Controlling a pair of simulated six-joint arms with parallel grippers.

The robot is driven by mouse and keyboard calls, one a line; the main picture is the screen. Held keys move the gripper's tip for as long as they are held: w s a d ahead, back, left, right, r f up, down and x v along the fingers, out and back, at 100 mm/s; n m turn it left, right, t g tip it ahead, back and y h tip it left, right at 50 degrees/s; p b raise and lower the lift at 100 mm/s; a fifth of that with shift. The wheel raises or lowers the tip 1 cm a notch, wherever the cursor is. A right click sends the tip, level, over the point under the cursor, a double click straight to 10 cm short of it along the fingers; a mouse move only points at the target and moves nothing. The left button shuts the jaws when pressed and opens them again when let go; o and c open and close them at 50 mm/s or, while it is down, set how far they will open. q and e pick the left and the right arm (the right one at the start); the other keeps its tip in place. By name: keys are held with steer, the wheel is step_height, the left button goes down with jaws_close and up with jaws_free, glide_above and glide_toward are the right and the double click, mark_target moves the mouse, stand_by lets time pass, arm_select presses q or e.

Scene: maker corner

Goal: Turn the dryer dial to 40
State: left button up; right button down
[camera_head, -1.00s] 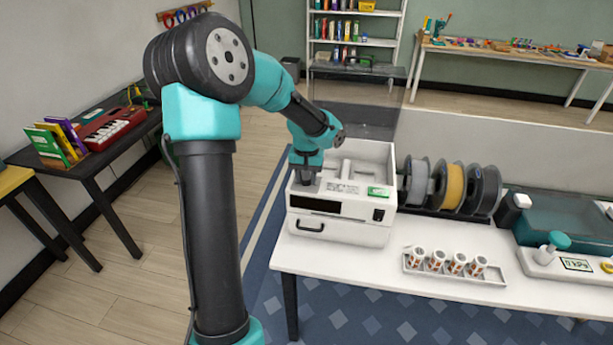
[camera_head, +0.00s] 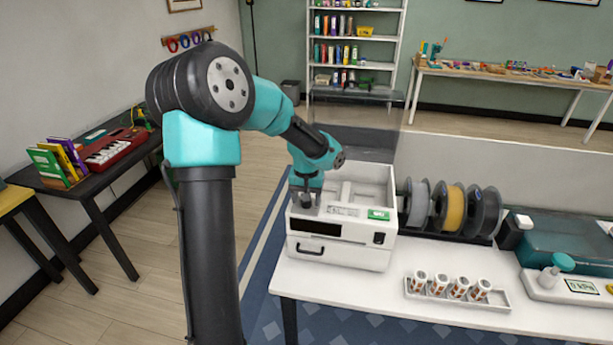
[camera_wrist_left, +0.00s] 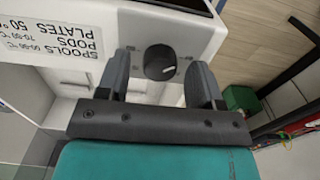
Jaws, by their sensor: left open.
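The white dryer (camera_head: 340,248) stands at the left end of the white table, with its clear lid raised. Its black round dial (camera_wrist_left: 160,62) shows in the left wrist view, with a pale pointer mark; it is hidden behind my gripper in the head view. My left gripper (camera_wrist_left: 162,78) is open, with one finger on each side of the dial and gaps to it. In the head view my left gripper (camera_head: 306,200) is over the dryer's front left top. A printed label (camera_wrist_left: 50,38) lists spools, pods and plates temperatures. My right gripper is not in view.
A green display (camera_head: 379,214) and a black switch (camera_head: 379,238) sit at the dryer's right. Filament spools (camera_head: 450,207) stand right of it. A tray with several small printed cylinders (camera_head: 458,290) lies in front of them. A teal-topped device (camera_head: 565,248) is farther right.

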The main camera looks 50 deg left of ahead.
arm_select(q)
step_height(320, 180, up, 17)
stand_by(0.5)
stand_by(0.4)
